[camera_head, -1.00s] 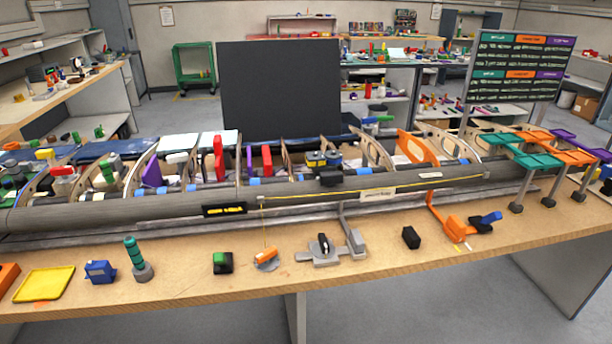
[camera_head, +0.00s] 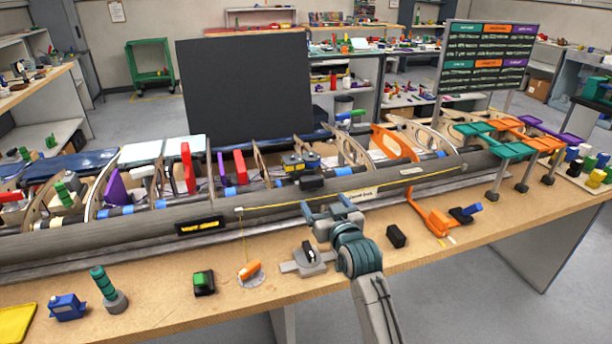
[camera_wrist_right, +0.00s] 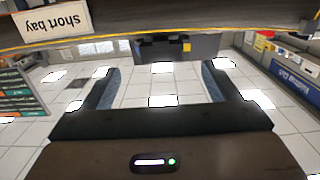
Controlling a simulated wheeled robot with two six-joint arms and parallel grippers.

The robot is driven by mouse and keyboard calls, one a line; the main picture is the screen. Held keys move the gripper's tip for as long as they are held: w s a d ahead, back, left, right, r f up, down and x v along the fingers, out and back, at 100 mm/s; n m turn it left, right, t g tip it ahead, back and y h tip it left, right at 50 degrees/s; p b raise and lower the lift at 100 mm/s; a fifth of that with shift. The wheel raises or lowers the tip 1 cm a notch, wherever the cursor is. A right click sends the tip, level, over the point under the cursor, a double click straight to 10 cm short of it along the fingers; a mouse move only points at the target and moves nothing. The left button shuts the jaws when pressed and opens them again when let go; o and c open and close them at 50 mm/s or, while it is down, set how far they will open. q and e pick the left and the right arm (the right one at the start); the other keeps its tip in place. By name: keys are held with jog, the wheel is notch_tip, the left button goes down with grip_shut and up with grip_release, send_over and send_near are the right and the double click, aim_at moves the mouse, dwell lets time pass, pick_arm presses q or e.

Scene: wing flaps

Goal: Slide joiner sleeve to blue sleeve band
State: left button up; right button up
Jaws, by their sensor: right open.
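My right gripper (camera_head: 328,207) is open and empty, just in front of the long grey wing spar (camera_head: 270,211) and its "short bay" label (camera_head: 362,194). The right wrist view shows its two spread fingers (camera_wrist_right: 163,90) with nothing between them, and the upside-down label (camera_wrist_right: 55,20) above. Several blue bands sit along the rod behind the spar, among them one left of centre (camera_head: 230,192) and one right of centre (camera_head: 343,171). I cannot tell surely which part is the joiner sleeve; a black block (camera_head: 311,182) sits near the rod. My left gripper is not in view.
On the bench front lie a green-and-black block (camera_head: 203,283), an orange piece on a disc (camera_head: 250,272), a grey clamp (camera_head: 303,261), a black block (camera_head: 397,236) and an orange bracket (camera_head: 438,222). Wooden ribs and a red part (camera_head: 187,168) stand behind the spar.

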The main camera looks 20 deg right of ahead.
aim_at(313, 181)
jog(key=shift+t, duration=0.3)
jog(key=w, duration=0.3)
jog(key=w+r+p, duration=0.1)
jog(key=w, duration=0.3)
jog(key=w+p, duration=0.1)
jog(key=w, duration=0.3)
jog(key=shift+w+a+r, duration=0.15)
jog(key=shift+a+r, duration=0.15)
jog(key=shift+w, duration=0.3)
